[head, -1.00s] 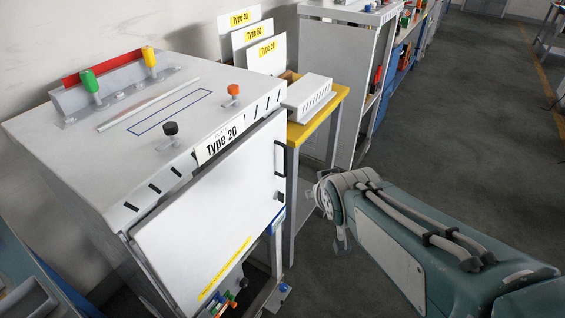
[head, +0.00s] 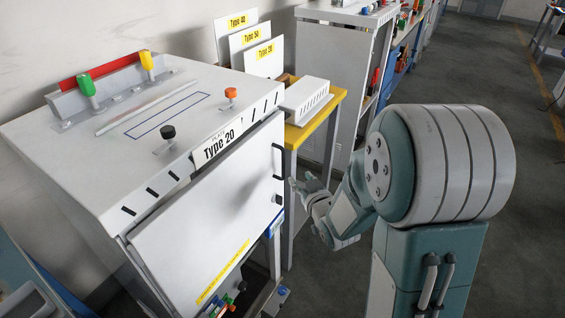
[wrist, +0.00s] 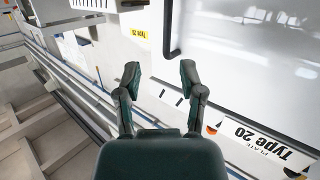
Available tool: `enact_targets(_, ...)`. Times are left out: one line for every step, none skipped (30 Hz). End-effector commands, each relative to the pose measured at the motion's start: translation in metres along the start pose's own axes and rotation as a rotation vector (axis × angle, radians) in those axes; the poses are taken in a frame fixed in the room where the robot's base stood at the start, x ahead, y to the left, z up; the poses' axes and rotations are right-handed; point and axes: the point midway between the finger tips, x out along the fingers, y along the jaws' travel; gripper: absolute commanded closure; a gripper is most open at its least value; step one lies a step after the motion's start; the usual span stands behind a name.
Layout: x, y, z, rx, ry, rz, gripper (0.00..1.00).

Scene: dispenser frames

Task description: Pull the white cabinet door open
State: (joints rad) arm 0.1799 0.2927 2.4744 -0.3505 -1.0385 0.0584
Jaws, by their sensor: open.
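The white cabinet door (head: 205,215) is on the front of the "Type 20" cabinet (head: 75,125) in the head view. It looks closed or nearly so. Its black handle (head: 278,162) is a vertical bar near the door's right edge. My gripper (head: 301,181) is just right of the handle and apart from it. In the wrist view my gripper (wrist: 160,73) is open, with nothing between its fingers. The handle (wrist: 172,32) shows beyond the fingertips there, and the white door (wrist: 245,45) fills the upper right.
A yellow-edged table (head: 318,118) with a white slotted box (head: 305,98) stands right of the cabinet, close behind my gripper. Knobs stand on the cabinet top, including a black one (head: 167,133). Open grey floor (head: 520,150) lies to the right.

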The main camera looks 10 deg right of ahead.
Motion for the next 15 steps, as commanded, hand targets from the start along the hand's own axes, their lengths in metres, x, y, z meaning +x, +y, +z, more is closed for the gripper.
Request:
enact_targets(0.002,0.0,0.008,0.011,0.024,-0.01,0.49)
enact_targets(0.003,-0.001,0.011,0.016,0.043,-0.017,0.49)
enact_targets(0.004,-0.002,0.014,0.023,0.068,-0.026,0.49)
enact_targets(0.004,-0.002,0.016,0.029,0.085,-0.033,0.49)
enact_targets(0.004,-0.003,0.018,0.034,0.102,-0.038,0.49)
enact_targets(0.004,-0.004,0.02,0.04,0.122,-0.045,0.49)
enact_targets(0.004,-0.004,0.022,0.045,0.135,-0.049,0.49)
enact_targets(0.004,-0.004,0.023,0.048,0.147,-0.053,0.49)
enact_targets(0.004,-0.005,0.024,0.052,0.16,-0.057,0.49)
enact_targets(0.003,-0.005,0.025,0.055,0.166,-0.06,0.49)
enact_targets(0.003,-0.005,0.025,0.056,0.173,-0.061,0.49)
enact_targets(0.004,-0.005,0.024,0.057,0.178,-0.062,0.49)
enact_targets(0.004,-0.005,0.024,0.058,0.18,-0.063,0.49)
enact_targets(0.006,-0.006,0.024,0.058,0.182,-0.063,0.49)
enact_targets(0.009,-0.006,0.023,0.057,0.183,-0.064,0.49)
